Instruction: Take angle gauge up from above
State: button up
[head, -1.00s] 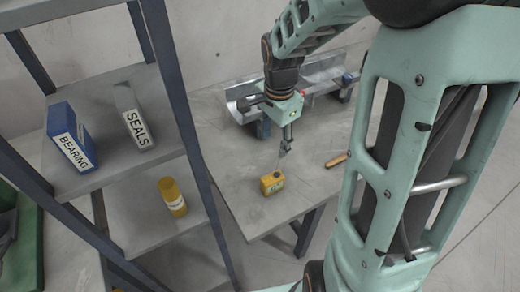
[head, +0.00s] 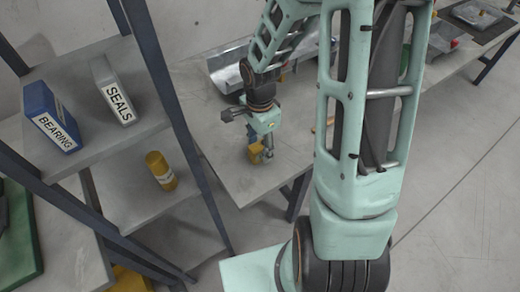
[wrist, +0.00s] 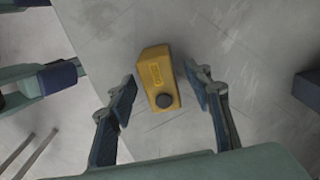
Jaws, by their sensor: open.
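The angle gauge appears to be the small yellow block with a dark round knob (wrist: 155,70), seen from above on the grey table in the wrist view. In the head view the yellow gauge (head: 255,153) is partly hidden by my gripper (head: 267,147). My gripper (wrist: 165,92) is open in the wrist view, with one finger on each side of the gauge. A gap shows between the gauge and each finger. How high the fingertips are above the table is hard to tell.
The grey table (head: 222,170) is bare around the gauge, with its edge close by. A metal trough (head: 222,77) lies at the back.

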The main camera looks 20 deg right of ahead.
jog(key=shift+f, duration=0.75)
grip_shut()
jog(key=shift+r, duration=0.15)
